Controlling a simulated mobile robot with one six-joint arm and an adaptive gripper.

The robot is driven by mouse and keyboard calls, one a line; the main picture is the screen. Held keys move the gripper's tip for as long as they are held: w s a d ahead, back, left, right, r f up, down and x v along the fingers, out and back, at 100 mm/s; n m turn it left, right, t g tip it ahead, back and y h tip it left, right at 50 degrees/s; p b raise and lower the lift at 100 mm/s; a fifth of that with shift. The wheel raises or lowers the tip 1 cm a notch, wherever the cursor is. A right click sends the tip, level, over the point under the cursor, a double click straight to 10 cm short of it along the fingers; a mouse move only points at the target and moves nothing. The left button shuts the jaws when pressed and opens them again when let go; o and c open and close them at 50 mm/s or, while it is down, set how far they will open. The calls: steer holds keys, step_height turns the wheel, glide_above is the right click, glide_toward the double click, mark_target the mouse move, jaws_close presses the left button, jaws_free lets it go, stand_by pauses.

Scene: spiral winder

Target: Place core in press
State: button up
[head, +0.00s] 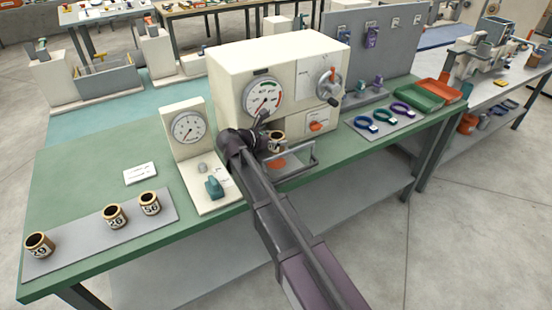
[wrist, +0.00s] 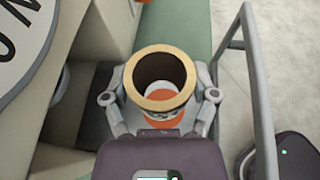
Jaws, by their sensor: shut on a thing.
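My gripper (wrist: 160,105) is shut on a core, a short tan tube with a dark hollow (wrist: 160,92). In the head view this core (head: 277,141) is upright at the front of the cream press (head: 238,83), just behind a grey guard rail. In the wrist view the core is above an orange round spot (wrist: 163,122) on a pale surface. I cannot tell whether the core touches that surface. Three other cores, marked 29 (head: 39,245), 26 (head: 114,216) and 56 (head: 149,203), stand on a grey mat at the left.
The grey guard rail (head: 313,155) is at the press front, right of my gripper; it also shows in the wrist view (wrist: 262,100). A gauge stand (head: 186,128) with a teal part is left of my arm. Colored rings (head: 383,116) and trays (head: 418,97) lie right.

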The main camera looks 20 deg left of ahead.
mark_target(277, 152)
steer(key=shift+f+b, duration=0.6)
steer(key=shift+f, duration=0.35)
steer(key=shift+f+b, duration=2.1)
steer(key=shift+f, duration=0.1)
steer(key=o, duration=1)
steer(key=shift+r, duration=0.2)
